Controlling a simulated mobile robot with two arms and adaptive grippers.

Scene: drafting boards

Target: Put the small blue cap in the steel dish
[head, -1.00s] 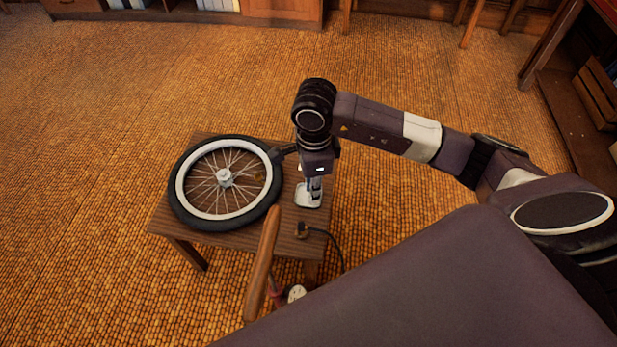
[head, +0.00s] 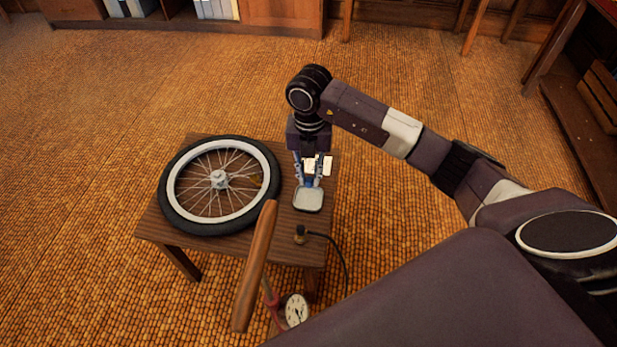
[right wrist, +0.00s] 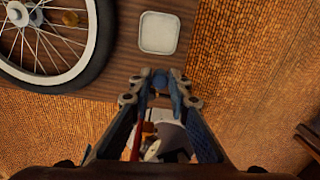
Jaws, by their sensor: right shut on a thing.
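The steel dish (head: 308,199) is a shallow, pale, rounded square on the small wooden table, right of the wheel. It also shows in the right wrist view (right wrist: 159,33), above my fingertips, and looks empty. My right gripper (head: 309,184) is shut on the small blue cap. In the right wrist view the cap (right wrist: 161,77) is a small dark-blue shape between the fingertips (right wrist: 161,86), mostly hidden by them. In the head view the fingertips appear at the dish's far rim. I cannot tell the height gap. My left gripper is not in view.
A spoked wheel with a black tyre (head: 263,208) covers the left of the table (head: 160,232). A black hose end (head: 300,235) stands near the front edge. A wooden handle (head: 256,265) and a dial gauge (head: 295,309) are in front. Pale rectangles show behind the fingers.

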